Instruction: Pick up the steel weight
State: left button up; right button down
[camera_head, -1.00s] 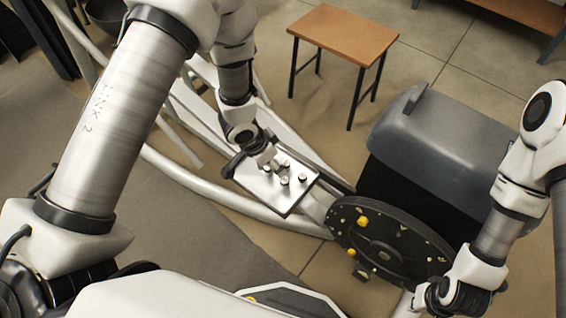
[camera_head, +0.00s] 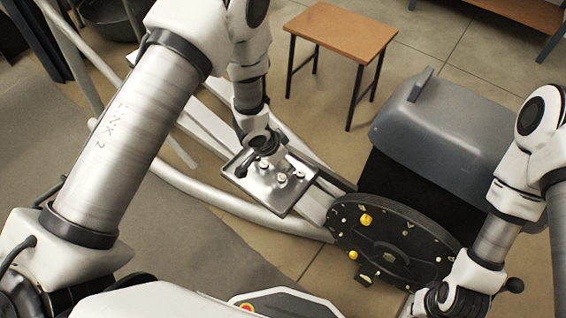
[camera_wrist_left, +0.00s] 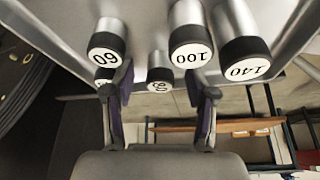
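Several steel weights stand on a shiny metal tray (camera_head: 238,180), which also shows in the left wrist view (camera_wrist_left: 290,12). They are short cylinders with black bands and white numbered ends. In the left wrist view one weight (camera_wrist_left: 107,42) appears marked 60, another (camera_wrist_left: 192,45) 100, another (camera_wrist_left: 245,55) 140. A smaller-looking weight (camera_wrist_left: 158,78), perhaps 80, shows between the fingers. My left gripper (camera_head: 262,150) is over the tray's far side; in its wrist view its two fingers (camera_wrist_left: 160,88) are apart with nothing clamped. My right gripper (camera_head: 432,300) is at the lower right, its fingers unclear.
A round black plate (camera_head: 390,245) with yellow knobs is right of the tray, before a grey-covered machine (camera_head: 440,130). Curved pale rails (camera_head: 210,200) run past the tray. A small wooden table (camera_head: 340,30) stands behind, with open floor around it.

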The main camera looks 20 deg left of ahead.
pick_arm(q)
grip_shut()
jog(key=shift+r, duration=0.15)
